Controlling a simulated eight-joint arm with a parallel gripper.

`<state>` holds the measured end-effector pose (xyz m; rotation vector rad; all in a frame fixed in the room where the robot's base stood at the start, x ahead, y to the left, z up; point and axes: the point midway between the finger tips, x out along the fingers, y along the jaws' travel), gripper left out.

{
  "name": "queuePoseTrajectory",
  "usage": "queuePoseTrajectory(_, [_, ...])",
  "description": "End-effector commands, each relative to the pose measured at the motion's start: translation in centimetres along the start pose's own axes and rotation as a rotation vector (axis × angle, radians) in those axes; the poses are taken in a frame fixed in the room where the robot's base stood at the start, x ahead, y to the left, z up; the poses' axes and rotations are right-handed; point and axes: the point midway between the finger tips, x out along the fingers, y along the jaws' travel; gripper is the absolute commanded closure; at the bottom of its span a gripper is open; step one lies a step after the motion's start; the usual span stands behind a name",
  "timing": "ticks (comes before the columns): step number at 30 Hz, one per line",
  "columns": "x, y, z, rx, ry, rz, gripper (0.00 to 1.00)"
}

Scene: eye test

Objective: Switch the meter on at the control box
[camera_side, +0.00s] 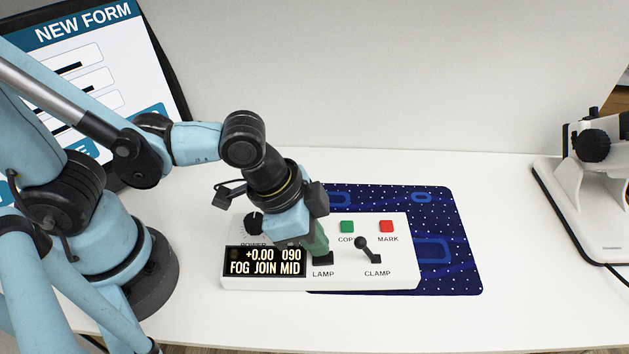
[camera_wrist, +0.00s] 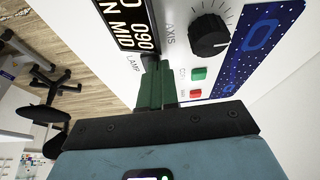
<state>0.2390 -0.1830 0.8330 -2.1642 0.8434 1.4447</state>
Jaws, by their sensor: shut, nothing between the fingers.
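The white control box (camera_side: 345,283) lies on the table. Its display (camera_side: 264,262) is lit and reads "+0.00 090 FOG JOIN MID"; part of it also shows in the wrist view (camera_wrist: 124,24). A black knob (camera_side: 254,223) at the box's back left sits by a partly hidden label, seemingly POWER. My gripper (camera_side: 319,250) is shut and empty, its green fingertips down at the black LAMP switch (camera_side: 324,260). I cannot tell whether they touch it. In the wrist view the fingertips (camera_wrist: 154,66) are beside the LAMP label, and a knob labelled AXIS (camera_wrist: 208,36) shows.
Green COPY button (camera_side: 347,227), red MARK button (camera_side: 387,226) and CLAMP lever (camera_side: 368,248) are right of my gripper. A dark blue patterned mat (camera_side: 450,260) lies under the box. A screen (camera_side: 90,60) stands back left, a white device (camera_side: 594,190) far right. Table between mat and device is clear.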

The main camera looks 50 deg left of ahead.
Motion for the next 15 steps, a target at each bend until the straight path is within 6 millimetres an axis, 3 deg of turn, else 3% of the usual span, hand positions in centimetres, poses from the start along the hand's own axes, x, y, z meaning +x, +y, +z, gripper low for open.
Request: queuePoseTrajectory(15, [-0.11, 0.02, -0.73, 0.000, 0.002, 0.000, 1.00])
